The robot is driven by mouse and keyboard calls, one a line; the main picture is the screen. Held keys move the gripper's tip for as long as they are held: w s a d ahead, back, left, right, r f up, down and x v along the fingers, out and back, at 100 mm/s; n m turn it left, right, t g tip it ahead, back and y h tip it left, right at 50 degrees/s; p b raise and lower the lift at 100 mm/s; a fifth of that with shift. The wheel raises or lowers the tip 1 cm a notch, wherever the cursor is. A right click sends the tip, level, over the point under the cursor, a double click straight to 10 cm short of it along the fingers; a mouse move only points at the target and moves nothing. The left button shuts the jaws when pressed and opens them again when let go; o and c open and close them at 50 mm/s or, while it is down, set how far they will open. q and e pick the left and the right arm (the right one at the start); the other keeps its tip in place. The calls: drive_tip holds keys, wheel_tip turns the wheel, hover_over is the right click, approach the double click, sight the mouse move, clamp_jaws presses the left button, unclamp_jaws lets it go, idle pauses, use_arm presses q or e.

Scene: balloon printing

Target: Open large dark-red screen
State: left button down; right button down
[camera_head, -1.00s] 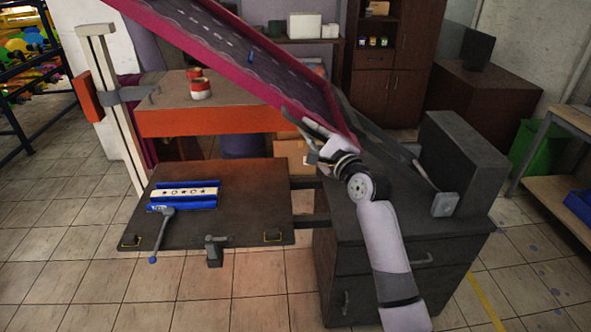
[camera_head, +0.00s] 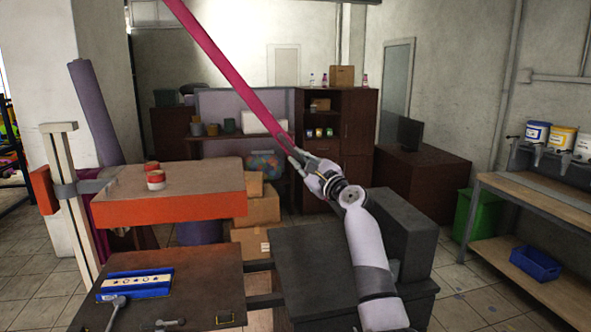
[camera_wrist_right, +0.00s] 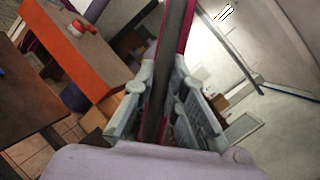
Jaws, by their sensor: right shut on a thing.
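The large dark-red screen (camera_head: 235,68) shows nearly edge-on in the head view, as a steep red bar rising from my gripper to the upper left. Its top runs out of the picture. My right gripper (camera_head: 297,157) is shut on the lower right end of this frame. In the right wrist view the two fingers (camera_wrist_right: 165,108) sit on either side of the dark and red frame edge (camera_wrist_right: 186,28). My left gripper is not in view.
An orange-fronted platform (camera_head: 170,212) with red-and-white rolls (camera_head: 155,178) stands at left beside a pale post (camera_head: 75,200). Below it is a dark board with a blue-edged holder (camera_head: 135,284). A dark cabinet (camera_head: 310,260) stands under my right arm. Shelves (camera_head: 545,190) stand at right.

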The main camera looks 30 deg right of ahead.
drive_tip(key=shift+f, duration=0.1)
drive_tip(key=c, duration=1.6)
unclamp_jaws()
drive_tip(key=shift+d, duration=0.1)
drive_tip(key=shift+s+f, duration=0.3)
drive_tip(key=shift+s, duration=0.25)
drive_tip(key=v, duration=1.1)
drive_tip(key=shift+d+r, duration=0.15)
drive_tip(key=shift+r, duration=0.1)
drive_tip(key=shift+f, duration=0.1)
